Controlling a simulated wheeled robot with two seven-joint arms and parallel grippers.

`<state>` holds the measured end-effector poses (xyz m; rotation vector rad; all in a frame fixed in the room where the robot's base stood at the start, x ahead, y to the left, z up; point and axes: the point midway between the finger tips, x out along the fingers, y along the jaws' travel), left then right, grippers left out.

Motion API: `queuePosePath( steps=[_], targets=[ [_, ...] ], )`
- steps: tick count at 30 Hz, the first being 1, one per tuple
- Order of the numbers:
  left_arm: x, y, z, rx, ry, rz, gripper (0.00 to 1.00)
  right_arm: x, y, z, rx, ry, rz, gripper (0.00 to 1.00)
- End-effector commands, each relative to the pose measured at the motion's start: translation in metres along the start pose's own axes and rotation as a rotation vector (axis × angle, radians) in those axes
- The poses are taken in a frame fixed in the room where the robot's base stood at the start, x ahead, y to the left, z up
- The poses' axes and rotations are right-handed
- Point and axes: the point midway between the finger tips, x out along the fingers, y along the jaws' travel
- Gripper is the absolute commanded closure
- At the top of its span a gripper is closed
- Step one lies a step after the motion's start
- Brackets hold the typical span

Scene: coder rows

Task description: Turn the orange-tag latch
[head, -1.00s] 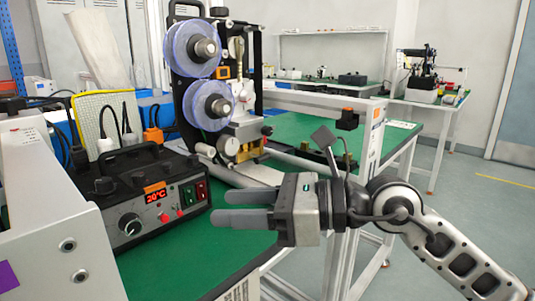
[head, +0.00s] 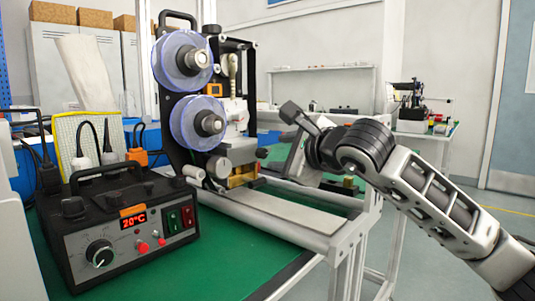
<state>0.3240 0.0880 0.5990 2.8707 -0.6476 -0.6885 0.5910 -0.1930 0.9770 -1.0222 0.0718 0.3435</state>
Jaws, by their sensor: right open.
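The coder machine (head: 215,130) stands on the green bench, with two clear purple-rimmed reels on its front. A small orange tag (head: 214,89) sits on it beside the upper reel. I cannot make out a latch handle at this tag. A dark knob (head: 262,152) juts from the machine's lower right side. My right gripper (head: 282,165) is just right of the machine's lower part, pointing away from me. Its wrist partly hides it, and its fingertips are hard to see. It is open, and I see nothing held. My left gripper is not in view.
A metal rail (head: 285,213) runs along the green bench (head: 210,262) below the machine. Bare green bench lies in front of the rail.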

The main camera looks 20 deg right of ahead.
Motion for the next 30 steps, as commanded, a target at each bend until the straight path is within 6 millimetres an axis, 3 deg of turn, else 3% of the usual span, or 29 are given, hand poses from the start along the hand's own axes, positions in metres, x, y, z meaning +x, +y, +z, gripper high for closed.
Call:
queuePosePath(
  steps=[3,9,22,27,30],
  targets=[
    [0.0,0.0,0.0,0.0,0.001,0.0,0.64,0.025,0.0,0.001,0.002,-0.001,0.001,0.57],
    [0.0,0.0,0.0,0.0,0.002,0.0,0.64,0.051,0.0,0.001,0.001,-0.001,0.001,0.57],
    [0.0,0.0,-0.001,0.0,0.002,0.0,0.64,0.06,0.0,0.001,0.0,-0.001,0.0,0.57],
    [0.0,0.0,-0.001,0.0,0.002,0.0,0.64,0.06,0.0,0.0,0.0,-0.001,0.0,1.0],
    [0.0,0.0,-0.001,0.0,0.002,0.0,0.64,0.06,0.0,0.0,0.001,-0.001,0.0,1.0]
  ],
)
